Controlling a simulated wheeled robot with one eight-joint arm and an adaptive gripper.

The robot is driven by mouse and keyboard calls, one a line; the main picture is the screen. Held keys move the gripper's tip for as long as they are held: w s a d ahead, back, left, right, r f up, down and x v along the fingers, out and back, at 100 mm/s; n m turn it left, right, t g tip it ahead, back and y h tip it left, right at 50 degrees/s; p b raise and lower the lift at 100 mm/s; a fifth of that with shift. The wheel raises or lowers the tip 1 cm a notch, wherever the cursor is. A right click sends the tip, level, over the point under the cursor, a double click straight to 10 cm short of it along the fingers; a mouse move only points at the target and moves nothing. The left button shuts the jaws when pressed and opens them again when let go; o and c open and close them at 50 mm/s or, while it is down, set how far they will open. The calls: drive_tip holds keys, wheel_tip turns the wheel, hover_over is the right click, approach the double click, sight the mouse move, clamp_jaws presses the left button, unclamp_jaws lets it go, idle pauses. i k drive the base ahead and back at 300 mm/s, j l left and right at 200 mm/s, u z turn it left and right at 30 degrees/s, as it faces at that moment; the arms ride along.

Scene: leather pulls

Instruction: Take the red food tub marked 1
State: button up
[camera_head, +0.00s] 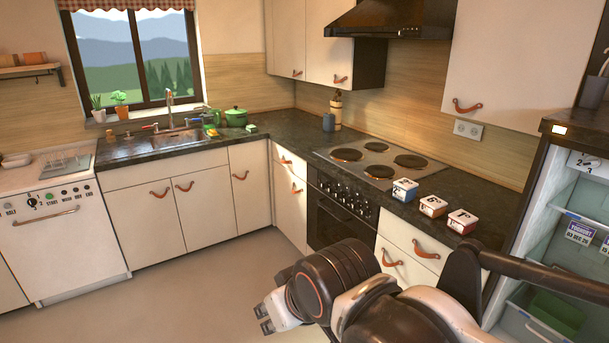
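The red food tub (462,222) has a white lid and stands on the dark counter right of the stove, nearest the fridge. Its front marking is too small to read surely. An orange tub (433,206) and a blue tub (404,190) stand in a row to its left, both with pale lids. My gripper (265,318) is low in the middle of the view, over the floor, pointing left and well away from the tubs. Its fingertips show, but whether they are apart is unclear. I see nothing held in it.
The fridge (540,205) stands open at the right, beside the counter's end. A stove (378,162) with several hotplates lies left of the tubs. A green pot (235,117) stands by the sink. My arm crosses in front of the drawers. The floor (190,290) is clear at left.

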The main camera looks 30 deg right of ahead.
sight(462, 222)
drive_tip(key=i, duration=2.1)
drive_tip(key=i+z, duration=0.25)
drive_tip(key=i, duration=0.2)
drive_tip(key=i+j+z, duration=0.55)
drive_tip(key=i, duration=0.3)
drive_tip(key=z, duration=3.4)
